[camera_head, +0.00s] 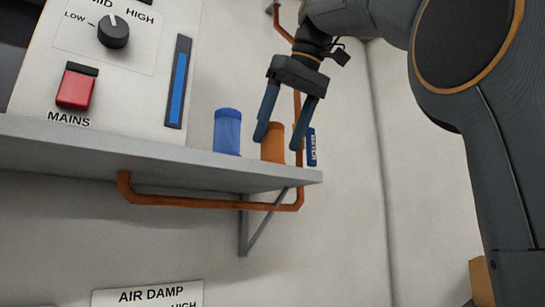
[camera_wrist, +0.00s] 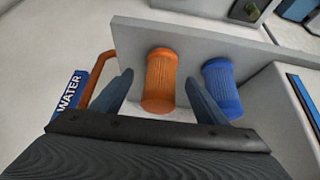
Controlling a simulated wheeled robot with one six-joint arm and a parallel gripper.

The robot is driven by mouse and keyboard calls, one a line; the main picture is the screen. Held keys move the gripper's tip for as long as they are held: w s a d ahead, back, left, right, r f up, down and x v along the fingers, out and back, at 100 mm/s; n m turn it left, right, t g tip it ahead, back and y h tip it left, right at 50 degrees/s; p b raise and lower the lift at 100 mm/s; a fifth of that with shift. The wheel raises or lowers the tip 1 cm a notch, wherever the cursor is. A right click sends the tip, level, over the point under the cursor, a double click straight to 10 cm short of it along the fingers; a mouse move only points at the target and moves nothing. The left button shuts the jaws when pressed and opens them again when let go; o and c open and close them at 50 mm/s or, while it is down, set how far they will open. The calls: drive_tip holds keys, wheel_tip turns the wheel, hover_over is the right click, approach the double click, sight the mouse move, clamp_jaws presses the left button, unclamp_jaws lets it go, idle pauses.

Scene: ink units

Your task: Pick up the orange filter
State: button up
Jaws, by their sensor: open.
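The orange filter (camera_head: 272,143) is a short upright cylinder on the grey shelf (camera_head: 225,172), near its right end in the head view. My gripper (camera_head: 278,140) is open above and in front of it, fingers pointing down, one finger hiding part of its left side. In the wrist view the orange filter (camera_wrist: 160,80) shows between the two fingers of my gripper (camera_wrist: 162,95), and no contact can be made out. A blue filter (camera_head: 227,132) stands just left of it in the head view; it also shows in the wrist view (camera_wrist: 221,86), right of the right finger.
A blue WATER label (camera_wrist: 69,100) is left of the left finger in the wrist view. A copper pipe (camera_head: 215,200) runs under the shelf and up the wall. A control panel (camera_head: 130,80) with a knob and red MAINS switch stands left of the filters.

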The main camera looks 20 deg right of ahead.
sight(273, 147)
drive_tip(key=shift+p+x, duration=0.5)
drive_tip(key=shift+x, duration=1.85)
drive_tip(key=c, duration=1.2)
drive_tip(key=shift+c, duration=0.2)
drive_tip(key=shift+s+r, duration=0.1)
drive_tip(key=shift+r, duration=0.2)
drive_tip(key=shift+r+b, duration=0.25)
drive_tip(key=shift+b, duration=0.2)
wheel_tip(273, 147, up, 5)
drive_tip(key=shift+r+p, duration=0.1)
drive_tip(key=shift+p, duration=0.2)
drive_tip(key=s+d, duration=0.3)
drive_tip(key=s, duration=0.6)
drive_tip(key=s+d, duration=0.3)
drive_tip(key=s, duration=0.6)
drive_tip(key=shift+s+r, duration=0.4)
drive_tip(key=shift+r, duration=0.05)
